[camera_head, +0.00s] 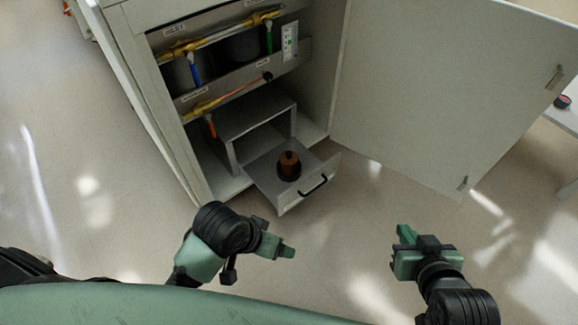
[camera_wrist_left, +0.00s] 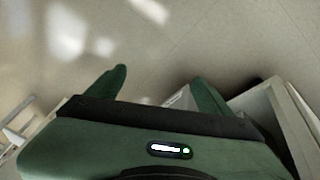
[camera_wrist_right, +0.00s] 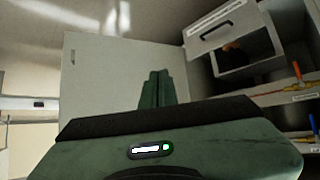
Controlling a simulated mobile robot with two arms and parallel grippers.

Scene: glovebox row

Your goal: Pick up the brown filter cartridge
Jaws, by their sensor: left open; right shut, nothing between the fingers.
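The brown filter cartridge (camera_head: 289,164) stands upright on a dark round base in the open drawer (camera_head: 266,183) at the bottom of the cabinet. It shows small and partly hidden in the right wrist view (camera_wrist_right: 232,47). My left gripper (camera_head: 288,252) is in front of the drawer, below it in the head view, apart from it; its fingers (camera_wrist_left: 160,88) are spread and empty in the left wrist view. My right gripper (camera_head: 405,240) is to the right of the drawer, over the floor; its fingers (camera_wrist_right: 156,88) are together with nothing between them.
The cabinet (camera_head: 317,80) holds pipes and valves with blue, green and orange handles above the drawer. Its right door (camera_head: 440,90) stands wide open. A white table (camera_head: 566,118) with a small dark-and-pink item (camera_head: 563,101) is at far right. Floor between the grippers is clear.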

